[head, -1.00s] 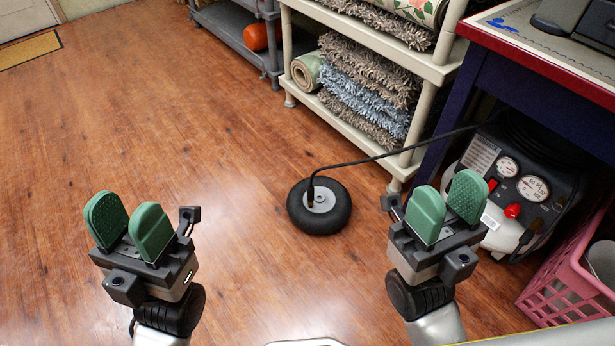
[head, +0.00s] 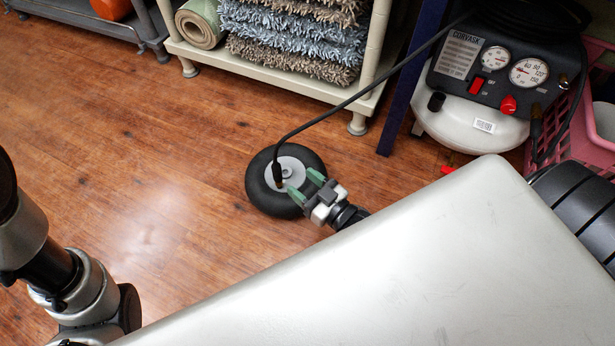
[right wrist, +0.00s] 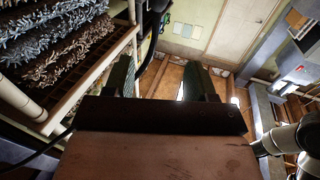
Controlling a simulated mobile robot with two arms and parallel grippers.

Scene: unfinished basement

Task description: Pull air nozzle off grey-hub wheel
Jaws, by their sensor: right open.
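The grey-hub wheel (head: 258,191) is a black tire with a light grey hub, lying flat on the floor in the head view. The black air nozzle (head: 277,172) stands on its hub, at the end of a black hose (head: 348,99). My right gripper (head: 306,185) reaches over the wheel's right side, its green fingers apart and pointing toward the nozzle. I see no contact with the nozzle. My left gripper is out of view; only arm links show at left.
The hose leads to an air compressor (head: 485,90) at upper right, beside a pink basket (head: 570,135). A cream shelf (head: 290,85) with rolled and stacked rugs stands behind the wheel. Wood floor left of the wheel is clear.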

